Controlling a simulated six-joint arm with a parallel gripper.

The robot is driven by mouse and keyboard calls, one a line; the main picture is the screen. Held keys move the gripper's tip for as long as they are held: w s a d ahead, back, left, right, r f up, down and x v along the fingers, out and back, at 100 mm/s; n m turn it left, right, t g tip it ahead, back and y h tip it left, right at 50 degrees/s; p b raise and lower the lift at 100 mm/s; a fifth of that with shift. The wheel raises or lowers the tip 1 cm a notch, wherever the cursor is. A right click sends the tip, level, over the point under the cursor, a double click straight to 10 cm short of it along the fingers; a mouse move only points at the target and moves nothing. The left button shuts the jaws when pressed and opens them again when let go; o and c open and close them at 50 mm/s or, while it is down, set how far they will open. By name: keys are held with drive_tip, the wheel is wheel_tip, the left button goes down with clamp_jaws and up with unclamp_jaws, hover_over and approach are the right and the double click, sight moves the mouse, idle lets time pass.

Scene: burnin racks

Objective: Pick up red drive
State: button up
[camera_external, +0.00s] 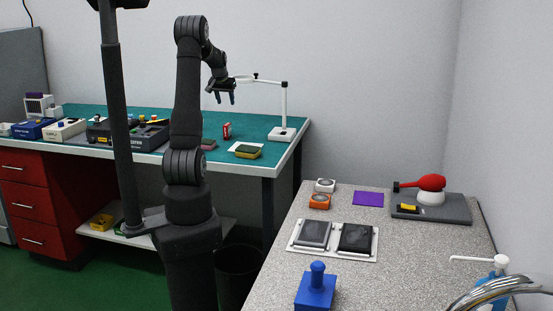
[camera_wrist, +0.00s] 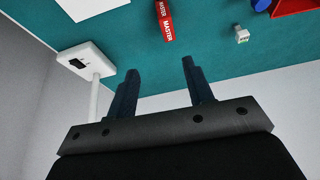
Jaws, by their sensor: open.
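The red drive (camera_external: 227,131) stands on the green bench top in the external view, a small red block. In the wrist view the red drive (camera_wrist: 165,20), with white "MASTER" lettering, is at the top centre, partly cut off by the frame edge. My gripper (camera_external: 225,98) is open and empty above the bench in the external view. In the wrist view its two dark fingers (camera_wrist: 160,72) are spread apart, with the drive beyond the tips and not between them.
A white stand (camera_external: 284,132) with an upright post and arm is close to my gripper on the right. A yellow-green sponge-like block (camera_external: 247,151) lies on the bench. Several devices crowd the left. A small white item (camera_wrist: 241,34) sits right of the drive.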

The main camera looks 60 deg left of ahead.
sight(227, 124)
drive_tip(key=x, duration=0.6)
drive_tip(key=s+x, duration=0.1)
drive_tip(key=x, duration=1)
drive_tip(key=shift+s+a+f, duration=0.1)
drive_tip(key=shift+a+f, duration=0.25)
drive_tip(key=shift+a, duration=0.1)
clamp_jaws()
drive_tip(key=shift+r, duration=0.1)
